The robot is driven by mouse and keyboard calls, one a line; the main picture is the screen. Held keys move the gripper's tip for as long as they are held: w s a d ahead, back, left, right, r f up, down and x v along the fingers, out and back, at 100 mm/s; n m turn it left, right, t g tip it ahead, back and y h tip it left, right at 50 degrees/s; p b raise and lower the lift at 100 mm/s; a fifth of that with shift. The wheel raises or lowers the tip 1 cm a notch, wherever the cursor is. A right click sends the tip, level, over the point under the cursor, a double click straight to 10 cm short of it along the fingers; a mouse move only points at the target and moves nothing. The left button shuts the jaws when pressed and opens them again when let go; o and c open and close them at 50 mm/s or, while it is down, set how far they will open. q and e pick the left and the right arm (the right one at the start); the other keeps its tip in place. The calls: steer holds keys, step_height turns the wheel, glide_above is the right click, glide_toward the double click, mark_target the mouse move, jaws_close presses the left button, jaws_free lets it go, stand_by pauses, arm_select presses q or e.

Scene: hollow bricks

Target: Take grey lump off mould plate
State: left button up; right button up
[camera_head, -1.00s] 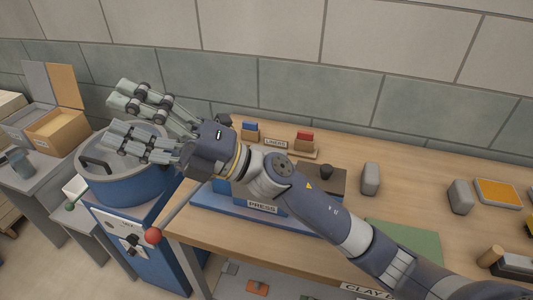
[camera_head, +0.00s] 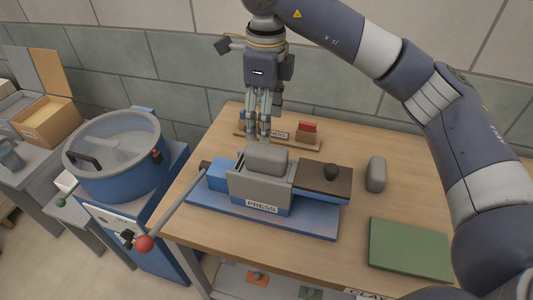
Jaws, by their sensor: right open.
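A grey lump (camera_head: 266,159) with rounded edges rests on top of the grey block of the blue press (camera_head: 262,222). The plate directly under the lump is mostly hidden by it. My right gripper (camera_head: 259,137) hangs with its fingers pointing down, open and empty, at the far upper edge of the lump in the picture. Whether the fingertips touch the lump is hard to tell. A second grey lump (camera_head: 376,174) stands on the table to the right of the press. My left gripper is not in view.
A red-balled lever (camera_head: 144,243) sticks out front left. A liner rack (camera_head: 307,133) stands behind. A green mat (camera_head: 410,249) lies right. A blue drum (camera_head: 115,155) stands left.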

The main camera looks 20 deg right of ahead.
mark_target(266, 149)
steer(key=f+p, duration=0.1)
steer(key=f, duration=0.4)
steer(key=shift+d, duration=0.2)
steer(key=f+p, duration=0.2)
steer(key=f, duration=0.1)
steer(key=f+p, duration=0.1)
steer(key=shift+s+a+f, duration=0.1)
steer(key=shift+s+f, duration=0.15)
steer(key=shift+f, duration=0.45)
steer(key=shift+w, duration=0.1)
steer(key=shift+c, duration=0.6)
jaws_close()
